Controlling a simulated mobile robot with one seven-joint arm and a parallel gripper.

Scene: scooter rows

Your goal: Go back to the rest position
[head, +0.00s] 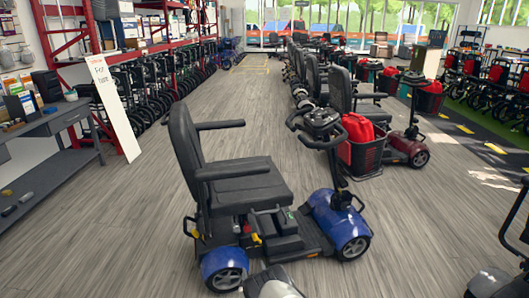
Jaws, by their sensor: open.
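I cannot make out my gripper or its fingertips in the head view. A grey and black rounded part (270,283) pokes in at the bottom edge, and I cannot tell what it belongs to. The nearest thing is a blue mobility scooter (345,225) with a black seat (240,185) and an upright tiller. A red jug-like object (357,128) stands at its front basket (365,157).
A row of scooters (340,88) runs back behind it. A grey workbench (50,120) stands at left, near a leaning white board (115,108) and a red rack (150,45). A silver scooter part (490,283) shows lower right. The left-centre floor (120,220) is clear.

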